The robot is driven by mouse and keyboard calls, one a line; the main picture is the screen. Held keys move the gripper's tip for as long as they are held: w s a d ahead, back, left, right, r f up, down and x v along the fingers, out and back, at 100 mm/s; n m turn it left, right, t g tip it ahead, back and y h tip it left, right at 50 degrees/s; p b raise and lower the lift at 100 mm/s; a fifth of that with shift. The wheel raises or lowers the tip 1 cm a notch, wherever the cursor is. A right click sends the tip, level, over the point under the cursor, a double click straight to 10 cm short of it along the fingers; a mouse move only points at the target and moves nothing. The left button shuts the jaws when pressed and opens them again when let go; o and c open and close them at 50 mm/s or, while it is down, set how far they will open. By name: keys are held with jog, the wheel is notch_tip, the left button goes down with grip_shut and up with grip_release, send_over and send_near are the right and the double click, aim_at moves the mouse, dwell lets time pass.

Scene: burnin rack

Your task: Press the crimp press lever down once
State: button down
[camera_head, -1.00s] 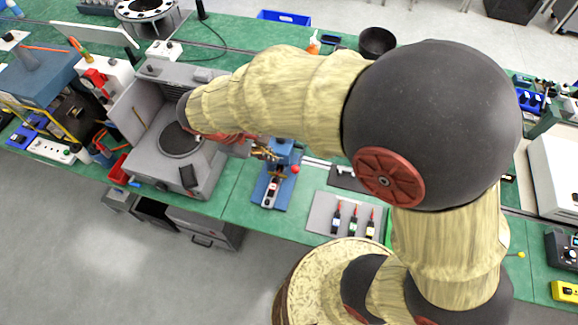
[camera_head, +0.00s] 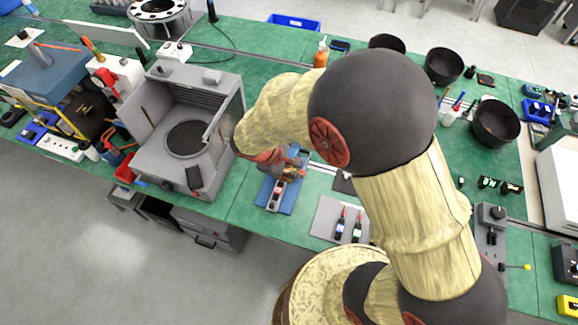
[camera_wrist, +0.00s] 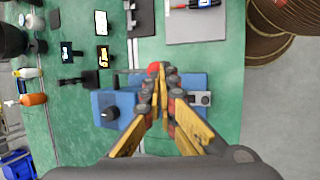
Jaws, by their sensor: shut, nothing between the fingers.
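The crimp press is a small blue bench device (camera_head: 273,194) near the front edge of the green table, with its upper part mostly hidden by my arm in the head view. In the wrist view its blue body (camera_wrist: 117,100) lies beneath my gripper, and a red ball, seemingly the lever knob (camera_wrist: 153,68), shows right at the fingertips. My gripper (camera_wrist: 160,76) is shut and empty, directly over the press. In the head view my gripper (camera_head: 291,167) is small and partly hidden. Whether the fingertips touch the knob I cannot tell.
A grey open-fronted machine (camera_head: 160,170) stands left of the press. A grey mat (camera_head: 325,219) with red-and-black tools lies to the right. Several black bowls (camera_head: 497,123) stand at the back right. A small orange bottle (camera_head: 321,54) is behind my arm.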

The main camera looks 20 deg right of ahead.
jog(key=shift+d+f, duration=0.1)
jog(key=shift+f, duration=0.2)
jog(key=shift+s+f+b, duration=0.2)
jog(key=shift+f+b, duration=0.25)
jog(key=shift+b, duration=0.6)
